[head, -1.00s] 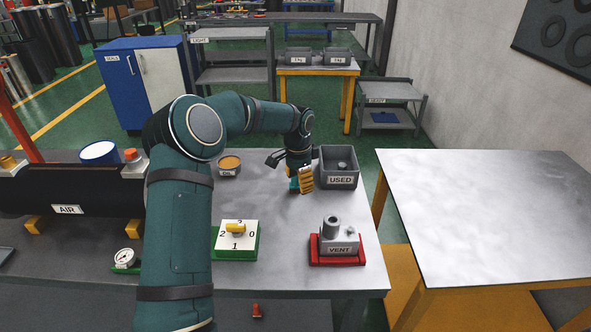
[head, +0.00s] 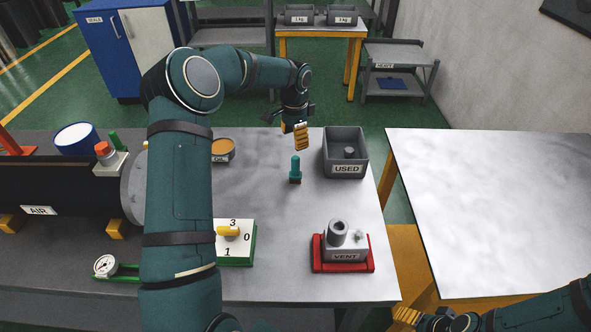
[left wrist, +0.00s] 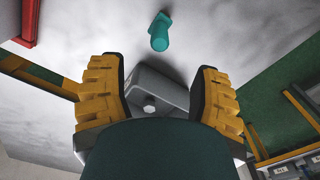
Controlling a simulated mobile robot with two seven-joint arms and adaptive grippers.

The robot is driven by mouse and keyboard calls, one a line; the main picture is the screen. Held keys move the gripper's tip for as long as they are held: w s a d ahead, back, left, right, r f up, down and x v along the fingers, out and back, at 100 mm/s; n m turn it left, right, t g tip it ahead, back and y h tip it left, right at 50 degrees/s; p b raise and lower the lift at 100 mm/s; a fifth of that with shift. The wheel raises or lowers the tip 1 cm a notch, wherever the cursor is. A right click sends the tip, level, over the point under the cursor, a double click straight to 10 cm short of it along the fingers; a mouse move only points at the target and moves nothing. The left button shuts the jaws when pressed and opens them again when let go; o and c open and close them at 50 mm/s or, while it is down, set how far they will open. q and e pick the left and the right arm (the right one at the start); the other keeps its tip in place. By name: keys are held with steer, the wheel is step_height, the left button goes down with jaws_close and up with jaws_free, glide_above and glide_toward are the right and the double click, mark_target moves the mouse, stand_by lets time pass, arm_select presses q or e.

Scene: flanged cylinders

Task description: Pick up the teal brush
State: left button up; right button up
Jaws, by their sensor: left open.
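The teal brush (head: 295,169) stands upright on the grey bench, bristle end down, left of the grey USED bin (head: 345,168). In the left wrist view the brush (left wrist: 160,32) shows beyond the fingertips, clear of both. My left gripper (head: 294,132) is open and empty, behind and above the brush in the head view. Its yellow fingers are wide apart in the left wrist view (left wrist: 160,85), with the bin between them in the background. My right gripper (head: 407,317) shows only partly at the bottom right edge, and its jaw state is unclear.
A VENT block (head: 345,246) on a red base stands nearer on the bench. A numbered dial block (head: 237,238) and an orange-topped can (head: 222,150) are to the left. The bench around the brush is clear. An empty white-topped table (head: 490,200) is to the right.

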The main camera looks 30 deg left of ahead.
mark_target(296, 158)
arm_select(q)
step_height(296, 158, down, 11)
steer(key=shift+w, duration=0.15)
steer(key=shift+d, duration=0.1)
jaws_close()
stand_by(0.4)
